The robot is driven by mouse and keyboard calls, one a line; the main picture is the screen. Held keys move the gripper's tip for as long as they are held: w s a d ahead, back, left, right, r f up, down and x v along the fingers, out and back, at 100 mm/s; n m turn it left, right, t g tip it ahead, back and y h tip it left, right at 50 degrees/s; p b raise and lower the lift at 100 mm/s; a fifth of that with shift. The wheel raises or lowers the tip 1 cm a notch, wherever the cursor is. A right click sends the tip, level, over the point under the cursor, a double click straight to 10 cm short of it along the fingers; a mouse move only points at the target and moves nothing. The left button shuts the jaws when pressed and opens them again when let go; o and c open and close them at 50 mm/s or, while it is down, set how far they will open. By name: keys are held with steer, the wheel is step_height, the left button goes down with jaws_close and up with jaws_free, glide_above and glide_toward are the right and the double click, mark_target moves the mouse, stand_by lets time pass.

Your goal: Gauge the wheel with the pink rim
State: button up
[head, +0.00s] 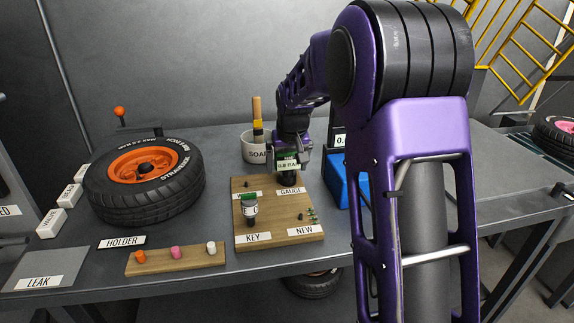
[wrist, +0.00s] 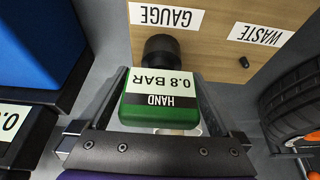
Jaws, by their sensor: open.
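The wheel with the pink rim (head: 561,131) shows at the far right edge of the head view, cut off by the frame. A green hand gauge (wrist: 160,108) with a label reading "HAND 0.8 BAR" stands at the GAUGE label of the wooden board; in the head view the gauge (head: 288,163) is partly hidden by my gripper. My gripper (wrist: 166,88) is open, with its fingers on either side of the gauge. I cannot tell whether either finger touches it.
A wheel with an orange rim (head: 144,165) lies on the bench at left. The wooden board (head: 275,216) also holds a green-topped tool (head: 249,207) by KEY. A holder strip (head: 190,260) carries three coloured caps. A soap pot (head: 256,148) and a blue box (head: 350,185) stand close by.

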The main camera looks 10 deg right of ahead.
steer(key=p+v, duration=0.2)
steer(key=v, duration=1.5)
steer(key=shift+s, duration=0.15)
steer(key=shift+r, duration=0.1)
